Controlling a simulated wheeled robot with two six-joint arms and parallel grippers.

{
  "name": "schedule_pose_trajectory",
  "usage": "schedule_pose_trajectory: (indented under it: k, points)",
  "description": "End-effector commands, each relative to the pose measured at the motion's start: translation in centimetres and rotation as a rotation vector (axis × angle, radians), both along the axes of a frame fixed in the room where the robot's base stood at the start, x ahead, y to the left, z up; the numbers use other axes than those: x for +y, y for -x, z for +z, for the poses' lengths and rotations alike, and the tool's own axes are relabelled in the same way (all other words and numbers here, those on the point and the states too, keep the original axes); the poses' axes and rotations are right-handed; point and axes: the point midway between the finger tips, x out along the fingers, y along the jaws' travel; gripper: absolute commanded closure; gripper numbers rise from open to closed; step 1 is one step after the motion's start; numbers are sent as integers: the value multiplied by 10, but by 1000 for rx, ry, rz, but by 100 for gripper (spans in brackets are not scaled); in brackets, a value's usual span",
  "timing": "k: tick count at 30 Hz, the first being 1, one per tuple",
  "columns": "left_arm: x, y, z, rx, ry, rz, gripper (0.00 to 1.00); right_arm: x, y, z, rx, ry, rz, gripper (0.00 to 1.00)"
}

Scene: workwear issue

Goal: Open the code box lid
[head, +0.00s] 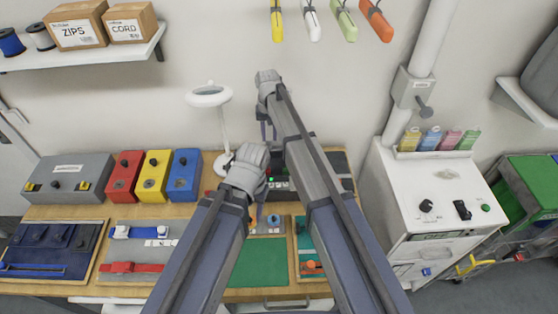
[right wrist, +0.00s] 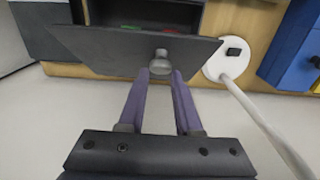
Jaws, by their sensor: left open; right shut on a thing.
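The dark grey code box (right wrist: 185,12) shows at the top of the right wrist view. Its lid (right wrist: 110,47) stands swung away from the opening, and some green and red shows inside. My right gripper (right wrist: 164,75) is shut on the lid's round grey knob (right wrist: 160,57). In the head view the right gripper (head: 267,131) is the upper one, above the back of the bench. My left gripper (head: 257,212) is open and empty, lower and in front of the box. The two arms hide much of the box in the head view.
A white lamp (head: 223,125) stands left of the box, beside blue (head: 184,174), yellow (head: 153,176) and red (head: 124,176) boxes. A green mat (head: 258,263) lies in front. A white cabinet (head: 405,185) stands to the right. Coloured-handled tools hang above.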

Motion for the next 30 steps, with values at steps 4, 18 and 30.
schedule_pose_trajectory:
  k: [4,18,30]
  points:
    - [0,0,4,0,0,0,50,0,-6,4,-3,0,0,90]
    - [0,0,8,0,0,0,50,0,-13,8,-2,0,0,90]
    - [0,0,9,0,0,0,50,0,-16,9,-2,0,0,58]
